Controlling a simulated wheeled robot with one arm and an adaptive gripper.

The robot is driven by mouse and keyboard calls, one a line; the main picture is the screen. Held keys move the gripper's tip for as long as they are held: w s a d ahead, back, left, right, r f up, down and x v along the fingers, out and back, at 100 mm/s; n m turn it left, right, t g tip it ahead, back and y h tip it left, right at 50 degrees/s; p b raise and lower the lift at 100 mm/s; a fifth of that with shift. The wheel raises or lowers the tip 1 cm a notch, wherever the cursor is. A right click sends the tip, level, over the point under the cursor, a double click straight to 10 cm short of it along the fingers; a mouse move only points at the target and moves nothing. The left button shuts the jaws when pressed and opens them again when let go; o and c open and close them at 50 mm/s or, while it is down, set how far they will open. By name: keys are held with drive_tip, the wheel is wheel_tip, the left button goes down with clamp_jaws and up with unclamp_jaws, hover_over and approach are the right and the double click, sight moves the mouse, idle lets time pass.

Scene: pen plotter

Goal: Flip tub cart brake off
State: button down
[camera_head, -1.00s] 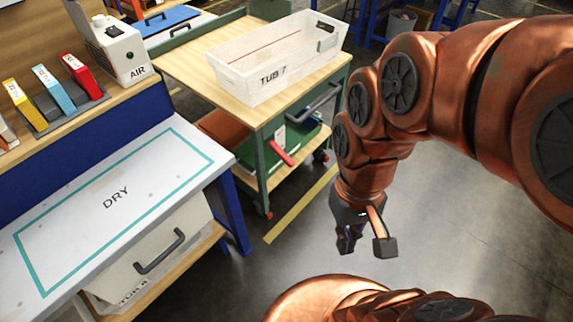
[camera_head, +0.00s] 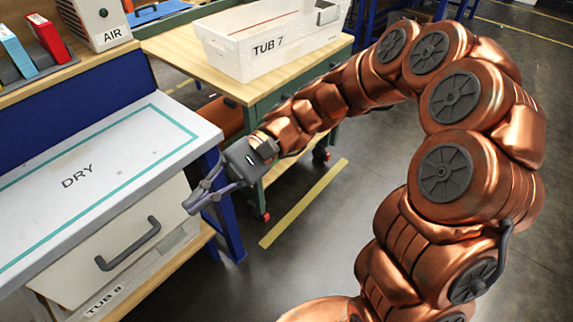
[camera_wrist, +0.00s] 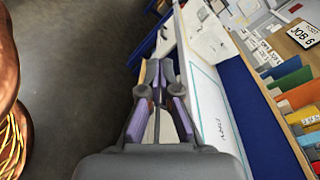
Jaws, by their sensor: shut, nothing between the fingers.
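My arm crosses in front of the cart's lower part, and I cannot make out the brake. My gripper (camera_head: 194,204) is shut and empty, left of the near caster, by the DRY bench's front corner. In the wrist view, its fingers (camera_wrist: 159,72) come together with nothing between them.
The DRY bench (camera_head: 120,160) stands at left, with a handled tub (camera_head: 170,225) on its lower shelf. A white AIR box (camera_head: 95,22) is behind it. Open grey floor with a yellow line (camera_head: 305,203) lies right of the bench.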

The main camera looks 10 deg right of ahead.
drive_tip(key=w+d+f+m+t+y+b, duration=0.4)
drive_tip(key=w+f+m+t+y+b, duration=0.25)
drive_tip(key=w+f, duration=0.5)
drive_tip(key=w+d+f+m+t+y+b, duration=0.5)
drive_tip(key=w+f+b, duration=0.3)
drive_tip(key=w, duration=0.6)
drive_tip(key=w+d+f+m+t+h+b, duration=0.3)
drive_tip(key=d+f+t, duration=0.3)
drive_tip(key=f, duration=0.2)
drive_tip(key=w+d+f+m+t+h+b, duration=0.3)
drive_tip(key=d+f+m+t, duration=0.3)
drive_tip(key=f, duration=0.2)
drive_tip(key=w+d+f+m+t+h+b, duration=0.3)
drive_tip(key=d+f+m+t+h, duration=0.1)
drive_tip(key=f, duration=0.5)
drive_tip(key=d+m+t, duration=0.1)
drive_tip(key=d+t, duration=0.1)
drive_tip(key=shift+w+d, duration=0.25)
drive_tip(key=shift+d, duration=0.1)
drive_tip(key=shift+r+m+t, duration=0.1)
drive_tip(key=shift+m+t, duration=0.15)
